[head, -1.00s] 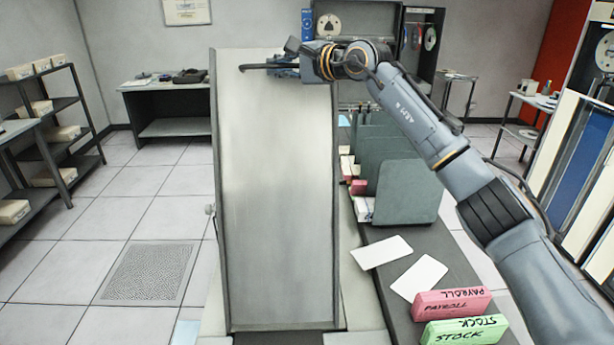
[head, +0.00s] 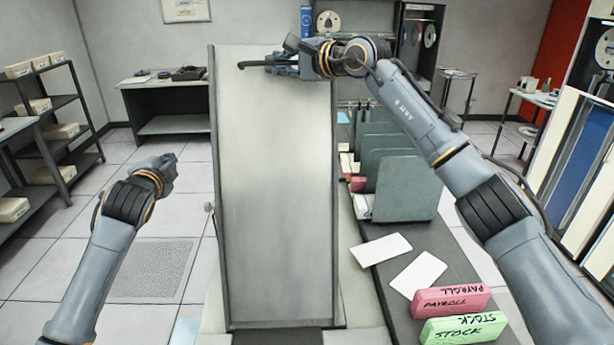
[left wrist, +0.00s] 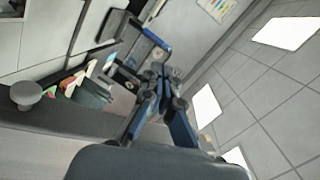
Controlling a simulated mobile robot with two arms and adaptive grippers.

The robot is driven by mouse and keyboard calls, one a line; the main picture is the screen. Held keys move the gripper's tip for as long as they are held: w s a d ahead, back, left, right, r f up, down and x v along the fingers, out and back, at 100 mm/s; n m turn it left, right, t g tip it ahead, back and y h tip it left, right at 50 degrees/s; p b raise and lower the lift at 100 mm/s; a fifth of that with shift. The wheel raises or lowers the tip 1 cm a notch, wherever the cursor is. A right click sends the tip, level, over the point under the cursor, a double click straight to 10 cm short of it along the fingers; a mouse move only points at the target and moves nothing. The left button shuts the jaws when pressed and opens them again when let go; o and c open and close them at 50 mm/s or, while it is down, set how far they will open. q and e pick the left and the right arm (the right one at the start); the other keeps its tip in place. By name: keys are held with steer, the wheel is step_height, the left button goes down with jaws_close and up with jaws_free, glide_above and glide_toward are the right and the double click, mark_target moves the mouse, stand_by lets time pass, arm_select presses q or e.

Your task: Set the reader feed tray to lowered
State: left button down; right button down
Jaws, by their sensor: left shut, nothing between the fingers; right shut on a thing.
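The reader feed tray (head: 275,190) is a long grey metal panel with raised side rims. It stands steeply raised in the middle of the head view. A thin dark handle (head: 252,64) runs along its top end. My right gripper (head: 287,63) is shut at this handle, reaching over from the right; the fingertips are partly hard to make out. My left gripper (head: 170,159) is shut and empty, apart from the tray on its left side. Its closed fingers (left wrist: 160,85) also show in the left wrist view.
A small round knob (head: 209,207) sticks out left of the tray; it shows larger in the left wrist view (left wrist: 25,95). Right of the tray are grey card racks (head: 405,185), two white cards, a pink PAYROLL block (head: 450,299) and a green STOCK block (head: 465,329).

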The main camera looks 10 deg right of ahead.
arm_select(q)
steer(key=s+d+r+m+h, duration=0.2)
steer(key=s+d+r+m, duration=0.35)
steer(key=d+r, duration=0.45)
arm_select(e)
steer(key=shift+a, duration=0.1)
arm_select(q)
steer(key=s+d+f+m+g+y, duration=0.1)
steer(key=s+d+f+m, duration=0.2)
steer(key=s+d+m, duration=0.55)
steer(key=s+d+f+m+g, duration=0.2)
steer(key=s+d+f+m, duration=0.2)
steer(key=s+d+m, duration=0.4)
glide_toward(306, 174)
steer(key=x, duration=0.7)
steer(key=shift+d, duration=0.1)
steer(key=shift+f, duration=0.1)
